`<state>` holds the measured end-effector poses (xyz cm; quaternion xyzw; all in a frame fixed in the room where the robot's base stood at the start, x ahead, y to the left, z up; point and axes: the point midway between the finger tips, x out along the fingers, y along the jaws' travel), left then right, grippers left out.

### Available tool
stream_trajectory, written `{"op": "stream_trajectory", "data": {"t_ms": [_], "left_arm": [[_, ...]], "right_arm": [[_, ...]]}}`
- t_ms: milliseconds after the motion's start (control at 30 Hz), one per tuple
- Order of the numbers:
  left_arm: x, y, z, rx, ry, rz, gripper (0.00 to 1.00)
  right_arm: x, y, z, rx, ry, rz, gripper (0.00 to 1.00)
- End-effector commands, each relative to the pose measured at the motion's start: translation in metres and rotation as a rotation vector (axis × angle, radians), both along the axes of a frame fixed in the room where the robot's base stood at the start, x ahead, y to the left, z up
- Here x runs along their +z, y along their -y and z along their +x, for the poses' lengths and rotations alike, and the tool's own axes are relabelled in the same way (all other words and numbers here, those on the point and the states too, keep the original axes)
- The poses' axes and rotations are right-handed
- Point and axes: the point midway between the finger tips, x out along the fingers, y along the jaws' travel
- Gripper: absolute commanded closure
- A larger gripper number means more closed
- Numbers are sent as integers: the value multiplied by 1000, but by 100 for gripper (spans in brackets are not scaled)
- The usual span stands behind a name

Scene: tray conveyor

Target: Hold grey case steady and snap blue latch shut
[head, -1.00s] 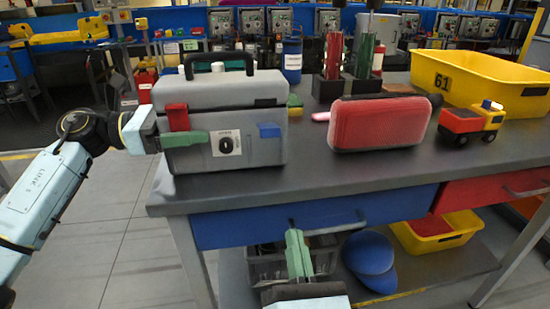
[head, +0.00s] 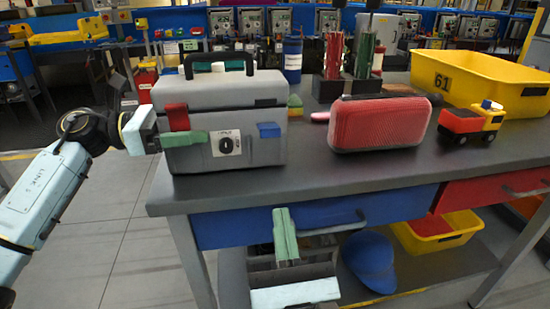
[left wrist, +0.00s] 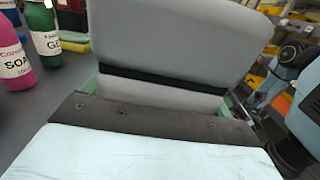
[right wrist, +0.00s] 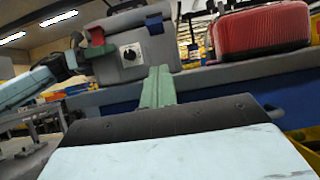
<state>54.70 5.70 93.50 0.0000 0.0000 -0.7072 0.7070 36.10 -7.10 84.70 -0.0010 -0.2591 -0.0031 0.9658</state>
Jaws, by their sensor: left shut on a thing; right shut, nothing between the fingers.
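The grey case (head: 245,155) stands upright at the left end of the table, its black handle on top. Its red latch (head: 177,117) is on the front left and its blue latch (head: 269,130) on the front right. Whether the blue latch is snapped down I cannot tell. My left gripper (head: 182,139) is shut on the case's left end; the case also fills the left wrist view (left wrist: 170,45). My right gripper (head: 286,236) is shut and empty, in front of the table and below the case, with its fingers pointing up. In the right wrist view the blue latch (right wrist: 154,24) is above the fingers.
A red rounded case (head: 380,124), a toy truck (head: 470,123) and a yellow bin (head: 465,85) stand on the table to the right. The table's front edge and blue drawer (head: 400,205) lie between my right gripper and the tabletop. A blue cap (head: 370,262) is below.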

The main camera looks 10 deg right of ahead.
Motion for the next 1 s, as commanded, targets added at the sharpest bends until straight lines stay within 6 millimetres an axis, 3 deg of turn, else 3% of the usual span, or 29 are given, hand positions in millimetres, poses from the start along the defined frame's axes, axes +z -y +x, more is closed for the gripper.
{"op": "stream_trajectory", "data": {"t_ms": [300, 600, 1000], "left_arm": [[0, 0, 0, 0, -1, 0, 64], [0, 0, 0, 0, -1, 0, 64], [0, 0, 0, 0, -1, 0, 64]], "right_arm": [[37, 0, 61, 0, 4, 6, 100], [67, 1, 68, 0, 2, 2, 100], [73, 1, 70, 0, 0, 0, 100]]}}
